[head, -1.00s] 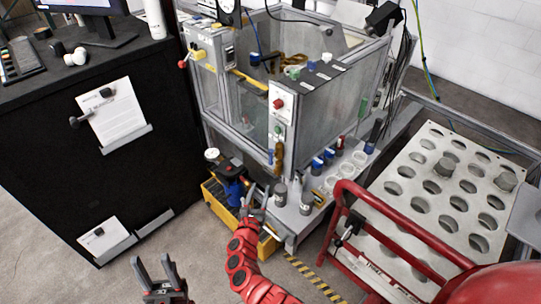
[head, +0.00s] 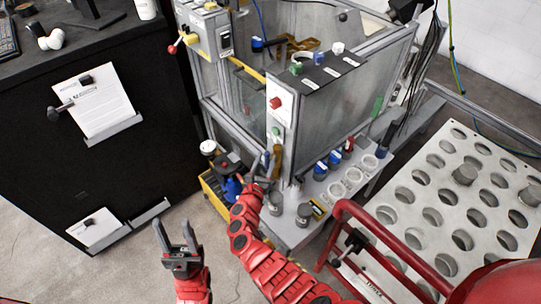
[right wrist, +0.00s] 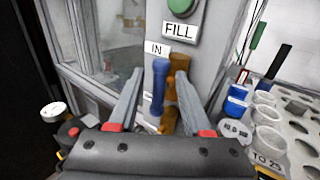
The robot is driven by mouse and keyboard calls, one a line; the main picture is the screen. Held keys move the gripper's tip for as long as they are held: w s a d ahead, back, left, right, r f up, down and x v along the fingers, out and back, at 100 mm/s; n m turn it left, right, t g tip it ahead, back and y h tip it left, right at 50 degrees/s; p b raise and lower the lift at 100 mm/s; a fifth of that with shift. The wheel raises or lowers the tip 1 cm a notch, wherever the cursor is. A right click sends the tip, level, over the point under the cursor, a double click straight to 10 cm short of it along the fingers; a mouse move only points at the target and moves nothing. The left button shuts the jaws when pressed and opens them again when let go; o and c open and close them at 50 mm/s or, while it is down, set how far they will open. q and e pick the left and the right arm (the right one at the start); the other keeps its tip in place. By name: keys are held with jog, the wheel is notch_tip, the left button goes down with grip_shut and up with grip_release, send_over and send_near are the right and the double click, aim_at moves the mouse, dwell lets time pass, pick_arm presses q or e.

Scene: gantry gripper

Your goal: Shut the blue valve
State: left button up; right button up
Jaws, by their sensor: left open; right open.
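The blue valve handle (right wrist: 159,85) stands upright under the "IN" label (right wrist: 157,48) in the right wrist view, beside a brass-coloured body (right wrist: 178,70). It is small and partly covered in the head view (head: 266,159). My right gripper (right wrist: 160,78) is open, its two fingers to either side of the handle and brass part. I cannot tell whether they touch. In the head view it is by the corner post (head: 257,181). My left gripper (head: 176,233) is open and empty, pointing up, above the floor in front of the black cabinet.
A green button (right wrist: 183,5) labelled "FILL" sits above the valve. A yellow box (head: 212,192) stands on the floor left of my right gripper. A shelf (head: 318,205) with bottles and cups lies to the right, near a red rail (head: 385,225) and a perforated plate (head: 405,185).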

jog(key=shift+s+r, duration=0.1)
grip_shut()
dwell(0.3)
jog(key=shift+b, duration=0.3)
jog(key=m+t+h+b, duration=0.1)
jog(key=m+b, duration=0.1)
jog(key=b, duration=0.3)
jog(key=f+m+b, duration=0.1)
jog(key=m+b, duration=0.1)
jog(key=b, duration=0.4)
jog(key=m+t+h+b, duration=0.1)
jog(key=m+b, duration=0.1)
jog(key=b, duration=0.3)
jog(key=shift+s+d+f+t+h+b, duration=0.15)
jog(key=shift+s+t+h+b, duration=0.15)
jog(key=shift+r+m+b, duration=0.2)
jog(key=shift+m+b, duration=0.4)
jog(key=shift+b, duration=0.05)
grip_release()
jog(key=shift+h, duration=0.4)
